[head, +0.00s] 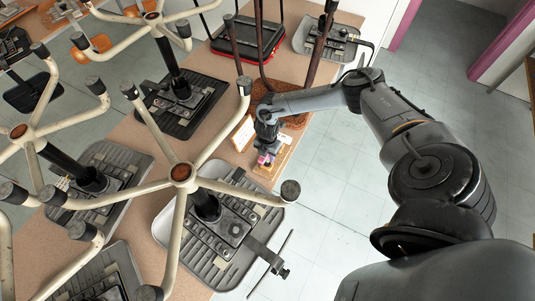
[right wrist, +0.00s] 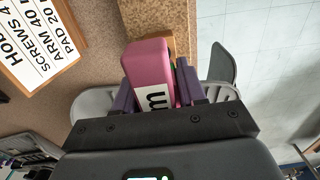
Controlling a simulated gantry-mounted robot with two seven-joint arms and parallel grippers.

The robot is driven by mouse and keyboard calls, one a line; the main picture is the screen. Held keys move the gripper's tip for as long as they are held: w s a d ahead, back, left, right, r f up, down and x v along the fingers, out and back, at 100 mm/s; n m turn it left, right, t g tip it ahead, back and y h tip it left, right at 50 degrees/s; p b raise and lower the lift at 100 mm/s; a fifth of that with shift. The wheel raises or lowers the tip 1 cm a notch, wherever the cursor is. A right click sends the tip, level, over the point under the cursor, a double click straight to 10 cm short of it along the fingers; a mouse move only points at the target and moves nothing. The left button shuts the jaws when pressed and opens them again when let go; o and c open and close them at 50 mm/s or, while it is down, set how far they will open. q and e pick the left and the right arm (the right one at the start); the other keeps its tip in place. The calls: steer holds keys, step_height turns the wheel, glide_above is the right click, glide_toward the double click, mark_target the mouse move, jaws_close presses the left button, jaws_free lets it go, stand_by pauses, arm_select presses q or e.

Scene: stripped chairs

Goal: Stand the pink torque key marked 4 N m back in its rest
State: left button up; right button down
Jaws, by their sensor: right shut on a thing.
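The pink torque key (right wrist: 149,66) is held between the purple-padded fingers of my right gripper (right wrist: 155,95) in the right wrist view. A white label with a black "m" shows on it; the rest of the marking is hidden. In the head view the pink key (head: 262,159) is small under my right gripper (head: 266,153), above or at a light wooden block (head: 270,171), apparently the rest, at the table's right edge. I cannot tell whether the key touches the block. My left gripper is not in view.
A framed sign (head: 243,133) stands left of the wooden block; it also shows in the right wrist view (right wrist: 38,40). A white-legged upturned chair base (head: 182,174) rises close by on the left. Tiled floor (head: 330,185) lies clear right of the table.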

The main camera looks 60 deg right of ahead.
steer(key=shift+f, duration=0.25)
steer(key=shift+f+b, duration=0.25)
steer(key=shift+b, duration=0.15)
steer(key=shift+f+b, duration=1)
steer(key=shift+f, duration=0.45)
steer(key=c, duration=0.6)
jaws_free()
steer(key=shift+o, duration=0.2)
